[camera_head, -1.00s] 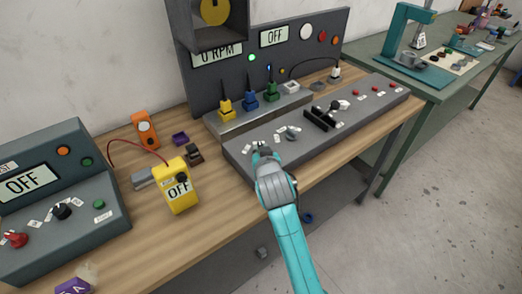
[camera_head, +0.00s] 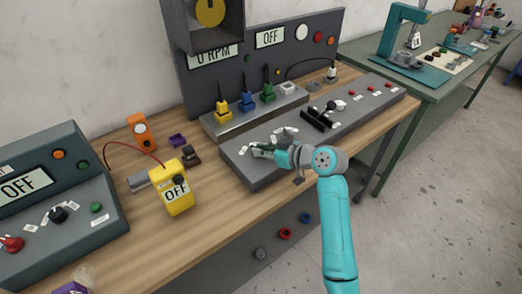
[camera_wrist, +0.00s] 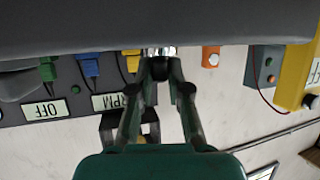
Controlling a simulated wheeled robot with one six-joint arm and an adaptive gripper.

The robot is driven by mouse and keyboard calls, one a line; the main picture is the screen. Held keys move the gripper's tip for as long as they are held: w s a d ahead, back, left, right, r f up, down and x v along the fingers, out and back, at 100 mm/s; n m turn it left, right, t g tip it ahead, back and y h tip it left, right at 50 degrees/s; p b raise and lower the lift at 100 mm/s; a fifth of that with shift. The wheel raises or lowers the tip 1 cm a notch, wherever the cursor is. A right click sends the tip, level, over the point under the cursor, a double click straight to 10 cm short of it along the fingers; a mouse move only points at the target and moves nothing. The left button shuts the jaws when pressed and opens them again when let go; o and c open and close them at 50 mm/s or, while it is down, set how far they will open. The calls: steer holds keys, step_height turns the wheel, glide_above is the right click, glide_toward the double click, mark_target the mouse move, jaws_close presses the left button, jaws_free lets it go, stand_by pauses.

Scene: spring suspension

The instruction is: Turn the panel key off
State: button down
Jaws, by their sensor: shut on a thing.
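The long dark grey control panel (camera_head: 365,112) lies on the wooden bench. My gripper (camera_head: 258,151) is at the left end of this panel, low over its top, reaching in from the right. In the wrist view my gripper (camera_wrist: 160,54) has its fingertips close together on a small shiny metal piece (camera_wrist: 162,50), which appears to be the panel key. The key's shape and the angle it is turned to are mostly hidden by the fingers. The display (camera_head: 270,37) on the upright board reads OFF, and the other display (camera_head: 211,54) reads 0 RPM.
Yellow (camera_head: 223,112), blue (camera_head: 247,101) and green (camera_head: 268,92) plugs stand behind the panel. A black lever block (camera_head: 318,119) and red buttons are to the right of my gripper. A yellow OFF meter (camera_head: 172,190) stands left on the bench.

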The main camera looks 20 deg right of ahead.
steer(key=shift+w+d+n+g+y, duration=0.15)
steer(key=shift+d+n+g+y, duration=0.05)
steer(key=shift+n+g+y, duration=0.95)
steer(key=shift+n, duration=0.35)
steer(key=shift+f, duration=0.1)
steer(key=c, duration=1.1)
jaws_free()
steer(key=v, duration=1.2)
steer(key=shift+w, duration=0.1)
steer(key=shift+f, duration=0.1)
